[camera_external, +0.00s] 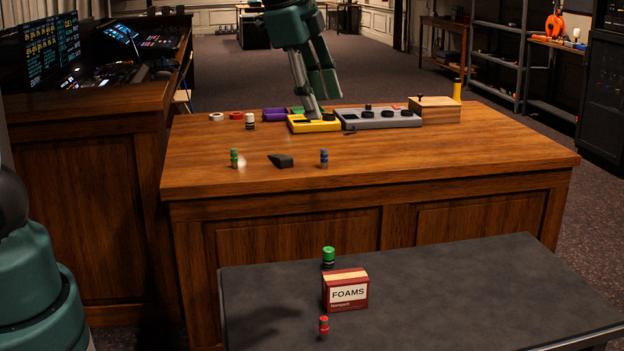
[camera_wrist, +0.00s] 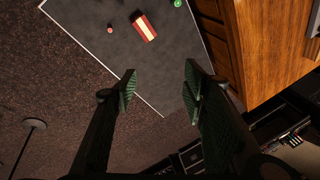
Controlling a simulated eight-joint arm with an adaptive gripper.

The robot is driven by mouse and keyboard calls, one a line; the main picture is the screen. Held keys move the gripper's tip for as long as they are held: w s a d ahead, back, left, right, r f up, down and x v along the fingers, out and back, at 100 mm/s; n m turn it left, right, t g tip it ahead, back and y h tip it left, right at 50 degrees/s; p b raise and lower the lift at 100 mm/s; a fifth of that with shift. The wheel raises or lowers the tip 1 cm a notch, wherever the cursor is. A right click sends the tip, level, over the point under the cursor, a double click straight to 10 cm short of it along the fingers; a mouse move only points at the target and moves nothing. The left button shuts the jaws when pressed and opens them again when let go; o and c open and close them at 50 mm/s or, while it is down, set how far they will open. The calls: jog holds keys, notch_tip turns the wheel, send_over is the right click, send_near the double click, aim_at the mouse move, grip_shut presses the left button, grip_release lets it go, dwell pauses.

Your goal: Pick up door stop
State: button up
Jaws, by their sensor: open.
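The door stop (camera_external: 281,160) is a small dark wedge. It lies on the wooden desk (camera_external: 400,155) near its front edge, between a green-capped bottle (camera_external: 234,158) and a blue bottle (camera_external: 323,158). My gripper (camera_external: 319,98) hangs from the top of the external view, and its fingers overlap the back of the desk in the picture. Its height is hard to judge. In the wrist view my gripper (camera_wrist: 160,76) has its two dark green fingers apart with nothing between them. The door stop does not show in the wrist view.
A grey table (camera_external: 450,290) in front holds a red foams box (camera_external: 346,291), a green-capped bottle (camera_external: 328,257) and a red bottle (camera_external: 323,327). A yellow device (camera_external: 300,124), a grey device (camera_external: 385,121) and a wooden box (camera_external: 435,110) stand at the desk's back.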

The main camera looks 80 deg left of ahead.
jog(key=w+a+f+m+g+p, duration=0.15)
jog(key=w+a, duration=0.25)
jog(key=a, duration=0.8)
jog(key=m+g+h+p, duration=0.1)
jog(key=m+g+p, duration=0.15)
jog(key=m, duration=0.45)
send_over(283, 157)
jog(key=f, duration=1.8)
jog(key=shift+w+a+f+p, duration=0.1)
jog(key=shift+w+a+p, duration=0.1)
jog(key=shift+a+p, duration=0.15)
jog(key=shift+s+a+f, duration=0.15)
jog(key=shift+f, duration=0.1)
jog(key=shift+f, duration=1.2)
jog(key=shift+f, duration=0.1)
